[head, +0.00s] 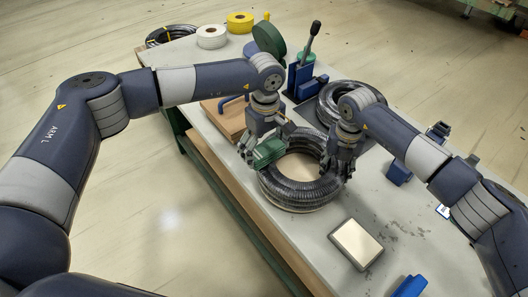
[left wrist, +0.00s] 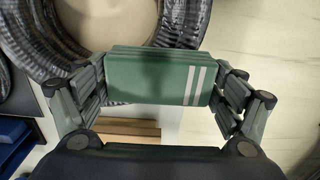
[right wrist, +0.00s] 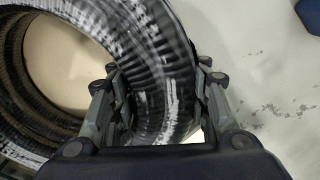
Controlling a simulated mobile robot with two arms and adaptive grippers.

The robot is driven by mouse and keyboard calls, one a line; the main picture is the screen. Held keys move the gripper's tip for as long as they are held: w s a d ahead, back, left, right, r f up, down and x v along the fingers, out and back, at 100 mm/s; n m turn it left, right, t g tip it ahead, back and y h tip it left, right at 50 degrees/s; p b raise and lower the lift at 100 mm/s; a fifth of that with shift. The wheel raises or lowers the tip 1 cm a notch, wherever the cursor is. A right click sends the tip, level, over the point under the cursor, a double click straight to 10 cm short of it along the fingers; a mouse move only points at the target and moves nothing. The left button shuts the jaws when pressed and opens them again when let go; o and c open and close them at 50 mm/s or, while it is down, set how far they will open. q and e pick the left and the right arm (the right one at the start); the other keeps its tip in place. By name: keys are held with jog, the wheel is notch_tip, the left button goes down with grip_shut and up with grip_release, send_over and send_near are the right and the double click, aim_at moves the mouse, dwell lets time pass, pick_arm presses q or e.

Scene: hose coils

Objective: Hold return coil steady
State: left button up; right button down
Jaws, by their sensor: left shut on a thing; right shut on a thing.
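A dark ribbed hose coil (head: 300,190) lies on the bench, with a tan round surface showing through its middle. My right gripper (head: 338,165) is shut on the right side of this coil; in the right wrist view the coil (right wrist: 165,75) passes between the fingers. My left gripper (head: 262,150) is shut on a green block (head: 268,153) with pale stripes, held at the coil's far left edge. In the left wrist view the green block (left wrist: 155,78) sits between both fingers, close beside the coil (left wrist: 40,50). Whether the block touches the coil I cannot tell.
A second hose coil (head: 350,97) lies behind my right gripper, near a blue lever press (head: 302,75).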

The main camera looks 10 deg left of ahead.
pick_arm(q)
jog(key=shift+w, duration=2.85)
jog(key=shift+s, duration=0.15)
pick_arm(e)
jog(key=shift+f, duration=0.1)
pick_arm(q)
jog(key=shift+s+f, duration=0.15)
jog(key=shift+s, duration=0.95)
jog(key=shift+s+f, duration=0.1)
jog(key=shift+s, duration=1)
jog(key=shift+s+r, duration=0.1)
jog(key=shift+s, duration=1.5)
jog(key=shift+r, duration=0.1)
jog(key=shift+w+r, duration=0.15)
jog(key=shift+r, duration=2.9)
